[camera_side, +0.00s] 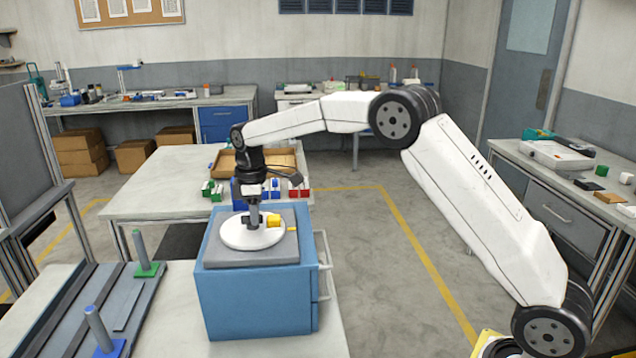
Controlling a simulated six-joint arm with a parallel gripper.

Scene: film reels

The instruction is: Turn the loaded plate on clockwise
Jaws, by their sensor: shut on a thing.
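A white round plate (240,236) lies flat on the grey top (288,253) of a blue box (258,300). A yellow block (273,220) sits on the plate, right of its middle. A small dark piece is by the fingers on the left. My gripper (254,218) points straight down at the middle of the plate and is shut on a part of it there. The fingers hide what they grip, so its shape cannot be told. A small yellow mark (291,229) shows at the plate's right edge.
A bench behind holds a wooden tray (285,158) and several green, blue, white and red blocks. Left of the box, a green-based post (144,252) and a blue-based post (98,330) stand by grey rails. Open floor (370,265) lies to the right.

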